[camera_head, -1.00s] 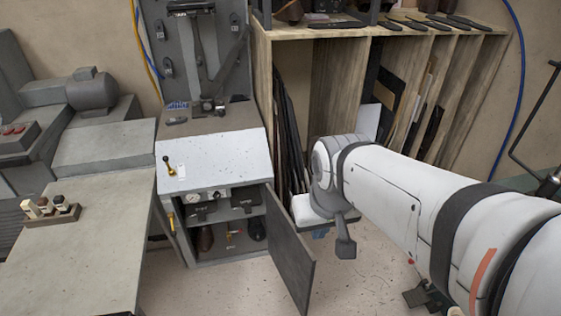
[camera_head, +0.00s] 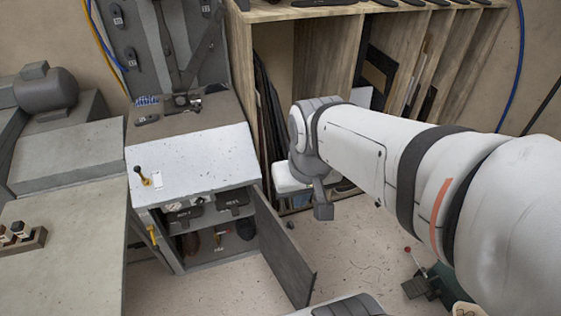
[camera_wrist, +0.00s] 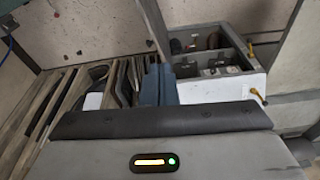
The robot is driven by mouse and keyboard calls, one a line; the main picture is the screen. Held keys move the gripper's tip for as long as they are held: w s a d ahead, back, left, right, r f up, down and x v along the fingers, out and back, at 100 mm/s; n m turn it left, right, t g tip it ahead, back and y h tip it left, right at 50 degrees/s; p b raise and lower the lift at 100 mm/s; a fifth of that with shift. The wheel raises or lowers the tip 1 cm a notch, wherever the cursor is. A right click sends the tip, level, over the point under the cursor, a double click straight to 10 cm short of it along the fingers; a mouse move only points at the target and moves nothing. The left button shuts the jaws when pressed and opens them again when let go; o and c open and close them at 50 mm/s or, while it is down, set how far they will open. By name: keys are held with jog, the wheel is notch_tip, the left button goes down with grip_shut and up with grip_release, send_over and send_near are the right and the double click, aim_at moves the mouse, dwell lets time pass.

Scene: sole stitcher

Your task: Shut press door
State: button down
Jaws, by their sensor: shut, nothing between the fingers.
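The press (camera_head: 190,165) is a grey cabinet with a speckled sloping top. Its dark grey door (camera_head: 285,248) stands wide open, swung out from the right side of the lower opening. In the wrist view the door (camera_wrist: 153,25) shows as a narrow dark panel, with the open press (camera_wrist: 220,88) to its right. My gripper (camera_wrist: 158,84) shows there as blue-grey fingers, shut and empty, in front of the door's lower end in the picture. In the head view my wrist is right of the press, above and behind the door; the fingers are largely hidden there.
The press opening holds dark boxes and a shelf (camera_head: 200,218). A wooden rack (camera_head: 325,55) with upright boards stands behind my arm. A grey bench (camera_head: 70,250) is on the left.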

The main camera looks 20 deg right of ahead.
jog(key=w+d+f+m+g+y+b, duration=0.1)
jog(key=w+d+f+m+b, duration=0.4)
jog(key=f, duration=0.6)
jog(key=w+d+f+m+g+y+b, duration=0.1)
jog(key=w+d+f+m+y+b, duration=0.1)
jog(key=d+f+m+b, duration=0.55)
jog(key=w+d+f+m+g+y+b, duration=0.15)
jog(key=w+d+f+b, duration=0.4)
jog(key=f, duration=0.95)
jog(key=s+a+f+b, duration=0.3)
jog(key=a+f+b, duration=0.2)
jog(key=a+f, duration=0.3)
jog(key=shift+s+a+f+m, duration=0.15)
jog(key=shift+a+f+m, duration=0.1)
jog(key=shift+a+m, duration=0.25)
